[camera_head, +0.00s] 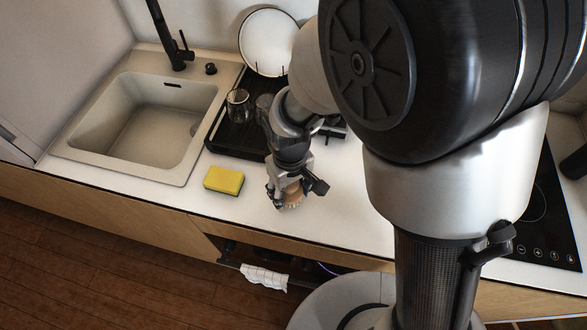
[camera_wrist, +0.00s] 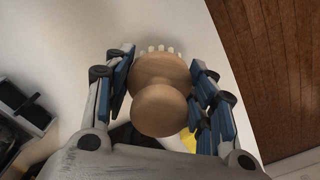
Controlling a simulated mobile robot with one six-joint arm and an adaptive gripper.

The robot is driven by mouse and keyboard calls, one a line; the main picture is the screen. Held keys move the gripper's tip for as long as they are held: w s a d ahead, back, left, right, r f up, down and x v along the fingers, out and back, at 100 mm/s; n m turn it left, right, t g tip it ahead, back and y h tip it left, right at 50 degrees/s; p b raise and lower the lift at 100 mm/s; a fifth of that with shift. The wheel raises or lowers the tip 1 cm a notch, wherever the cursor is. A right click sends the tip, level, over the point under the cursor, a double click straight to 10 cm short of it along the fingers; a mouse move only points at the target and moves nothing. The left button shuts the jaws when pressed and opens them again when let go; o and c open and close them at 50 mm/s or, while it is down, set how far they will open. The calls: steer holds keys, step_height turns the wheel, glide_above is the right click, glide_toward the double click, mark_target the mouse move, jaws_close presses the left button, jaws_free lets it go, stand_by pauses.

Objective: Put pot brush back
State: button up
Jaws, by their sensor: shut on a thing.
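The pot brush (camera_wrist: 162,88) has a round wooden knob and body with pale bristles at its far edge. My gripper (camera_wrist: 160,84) is shut on it, with the blue-padded fingers on both sides of the wood. In the head view my gripper (camera_head: 288,189) is over the white counter, near its front edge, and the brush (camera_head: 292,194) shows partly between the fingers. I cannot tell whether the bristles touch the counter.
A yellow sponge (camera_head: 223,180) lies left of my gripper. Behind are a black drying tray (camera_head: 226,138) with a glass (camera_head: 238,104) and a white plate (camera_head: 268,43). The sink (camera_head: 139,122) is left; a dark hob (camera_head: 543,215) is right. A white towel (camera_head: 264,277) hangs below the counter.

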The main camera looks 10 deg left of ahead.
mark_target(291, 199)
steer(key=shift+f+b, duration=0.5)
steer(key=shift+f, duration=1.4)
steer(key=shift+f, duration=0.1)
steer(key=o, duration=1.1)
step_height(291, 199, up, 12)
steer(key=p, duration=0.3)
steer(key=shift+r, duration=0.2)
steer(key=s+d+r+m+t, duration=0.15)
steer(key=d+r+m, duration=0.25)
steer(key=d+r, duration=0.75)
steer(key=s+d+r+m+t, duration=0.3)
steer(key=s+d+r+m, duration=0.1)
steer(key=s+d, duration=0.3)
steer(key=shift+s+d+r, duration=0.35)
steer(key=shift+d+r, duration=0.2)
steer(key=shift+d, duration=0.4)
